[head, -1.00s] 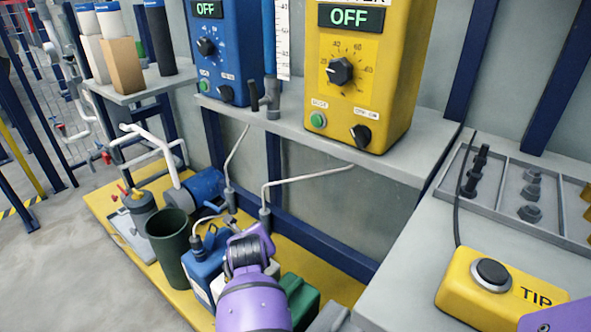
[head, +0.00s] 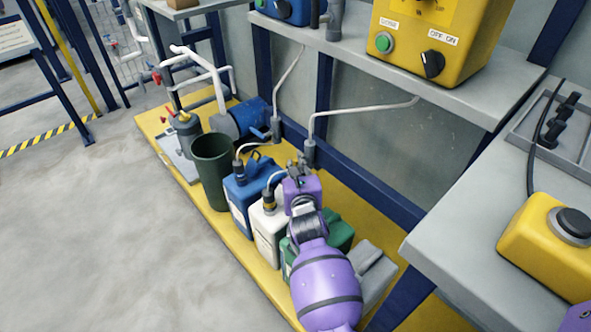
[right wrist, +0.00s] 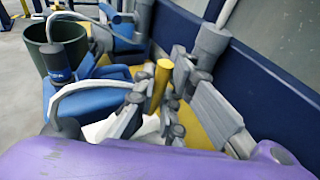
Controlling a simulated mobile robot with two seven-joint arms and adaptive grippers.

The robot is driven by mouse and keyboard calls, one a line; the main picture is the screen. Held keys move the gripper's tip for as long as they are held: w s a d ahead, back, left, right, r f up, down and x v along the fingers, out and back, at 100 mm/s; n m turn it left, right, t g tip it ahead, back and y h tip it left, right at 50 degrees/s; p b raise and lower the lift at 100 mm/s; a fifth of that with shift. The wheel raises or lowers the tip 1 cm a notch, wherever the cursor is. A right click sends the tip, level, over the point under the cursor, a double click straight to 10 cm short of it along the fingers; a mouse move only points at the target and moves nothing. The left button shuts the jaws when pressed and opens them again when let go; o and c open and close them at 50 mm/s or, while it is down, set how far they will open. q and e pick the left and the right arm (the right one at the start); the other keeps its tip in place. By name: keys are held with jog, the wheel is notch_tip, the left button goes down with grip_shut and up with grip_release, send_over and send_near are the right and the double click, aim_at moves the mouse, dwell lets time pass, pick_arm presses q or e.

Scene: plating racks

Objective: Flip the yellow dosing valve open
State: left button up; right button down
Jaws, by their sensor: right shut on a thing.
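My right gripper (head: 304,163) is at the lower fitting of the right-hand white dosing pipe (head: 362,108), above the small canisters. In the right wrist view its grey fingers (right wrist: 163,90) stand on both sides of a yellow valve lever (right wrist: 160,86) and are shut on it. The lever stands roughly upright in that view. In the head view the wrist and fingers hide the yellow lever. A blue lever (head: 262,134) shows on the neighbouring pipe fitting. My left gripper is not in view.
Blue (head: 240,190) and white (head: 268,225) canisters, a green canister (head: 340,236) and a dark green bin (head: 211,165) crowd the yellow platform (head: 225,222). A grey bench (head: 470,200) is at right; a shelf (head: 400,80) overhangs behind. The floor at left is clear.

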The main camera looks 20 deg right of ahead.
jog(key=shift+w+a+r+t, duration=0.1)
jog(key=shift+a+t, duration=0.15)
jog(key=shift+t, duration=0.05)
jog(key=c, duration=2)
grip_release()
jog(key=shift+c, duration=0.2)
